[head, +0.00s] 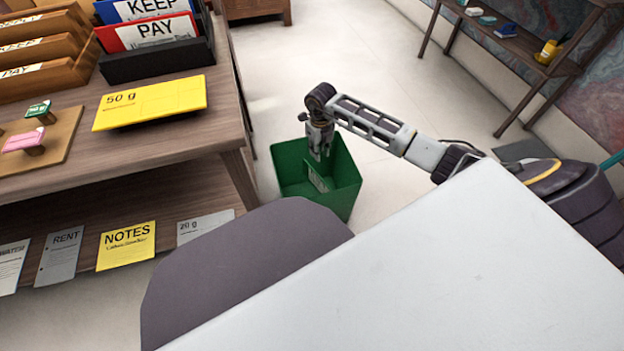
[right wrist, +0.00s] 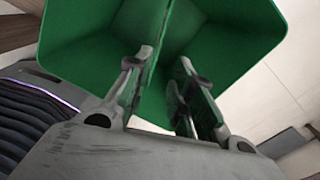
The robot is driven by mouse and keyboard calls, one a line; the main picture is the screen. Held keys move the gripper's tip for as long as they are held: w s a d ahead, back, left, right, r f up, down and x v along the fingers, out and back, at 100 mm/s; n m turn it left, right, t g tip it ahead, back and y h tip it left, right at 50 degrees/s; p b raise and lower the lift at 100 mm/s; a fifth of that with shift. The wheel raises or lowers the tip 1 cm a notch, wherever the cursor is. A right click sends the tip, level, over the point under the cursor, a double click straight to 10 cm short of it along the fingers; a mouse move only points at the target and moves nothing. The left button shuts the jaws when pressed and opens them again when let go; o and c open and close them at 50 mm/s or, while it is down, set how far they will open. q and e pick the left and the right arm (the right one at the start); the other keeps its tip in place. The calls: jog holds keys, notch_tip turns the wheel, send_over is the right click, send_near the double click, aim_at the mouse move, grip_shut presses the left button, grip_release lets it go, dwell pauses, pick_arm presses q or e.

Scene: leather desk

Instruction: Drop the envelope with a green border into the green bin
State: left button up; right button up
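The green bin (head: 345,190) stands on the floor to the right of the desk, and its green inner walls (right wrist: 235,35) fill much of the right wrist view. My right gripper (head: 321,150) points down over the bin's opening. In the right wrist view its two fingers (right wrist: 163,98) are spread apart, with nothing visible held between them. A small pale green, flat piece with a light edge (head: 318,180) shows inside the bin below the fingers. It may be the green-bordered envelope, but it is too small to be sure. My left gripper is not in view.
A wall shelf (head: 515,45) stands at the far right. Floor behind the bin is clear.

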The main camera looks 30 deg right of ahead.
jog(key=shift+r, duration=0.1)
dwell(0.3)
notch_tip(320, 180, up, 12)
dwell(0.7)
dwell(1.0)
